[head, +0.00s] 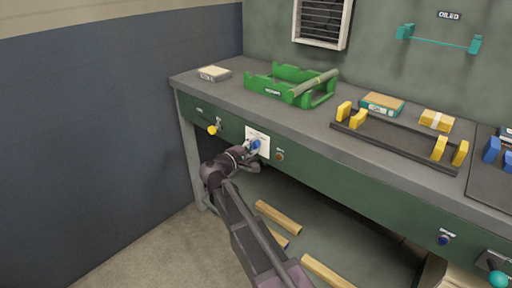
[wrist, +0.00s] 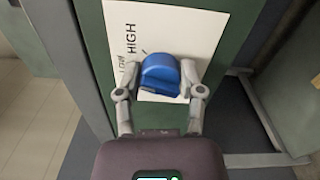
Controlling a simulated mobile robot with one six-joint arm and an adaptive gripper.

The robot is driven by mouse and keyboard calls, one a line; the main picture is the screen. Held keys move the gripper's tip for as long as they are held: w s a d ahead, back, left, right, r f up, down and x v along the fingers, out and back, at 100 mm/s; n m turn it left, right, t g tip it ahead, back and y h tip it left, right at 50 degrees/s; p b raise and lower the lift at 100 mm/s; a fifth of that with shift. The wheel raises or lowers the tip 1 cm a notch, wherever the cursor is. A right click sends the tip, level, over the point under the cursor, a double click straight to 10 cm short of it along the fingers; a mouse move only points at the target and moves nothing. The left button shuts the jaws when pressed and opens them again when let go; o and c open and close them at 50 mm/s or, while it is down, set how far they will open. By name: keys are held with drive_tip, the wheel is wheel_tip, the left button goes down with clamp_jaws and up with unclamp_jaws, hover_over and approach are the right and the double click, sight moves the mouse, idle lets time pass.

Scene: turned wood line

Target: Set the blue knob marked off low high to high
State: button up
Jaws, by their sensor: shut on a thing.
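The blue knob (wrist: 161,74) sits on a white label plate (wrist: 178,30) on the green front of the bench. The word HIGH shows on the plate, with smaller, partly hidden lettering nearer the knob. In the head view the blue knob (head: 255,144) and its plate (head: 263,138) are on the bench's front panel. My gripper (wrist: 160,80) is shut on the knob, one finger on each side; it also shows in the head view (head: 247,150). Which mark the knob points to I cannot tell for sure.
A yellow knob (head: 213,130) is to the left on the panel and a brown button (head: 280,156) to the right. A green tray (head: 262,84) stands on the bench top. Wooden bars (head: 279,217) lie below the bench.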

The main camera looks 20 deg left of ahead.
drive_tip(key=m, duration=0.5)
drive_tip(key=shift+s+d+f+m, duration=0.1)
drive_tip(key=shift+s+f+m, duration=0.1)
drive_tip(key=shift+m, duration=0.2)
drive_tip(key=shift+w, duration=0.1)
drive_tip(key=o, duration=1.2)
drive_tip(key=shift+c, duration=0.2)
drive_tip(key=v, duration=1.2)
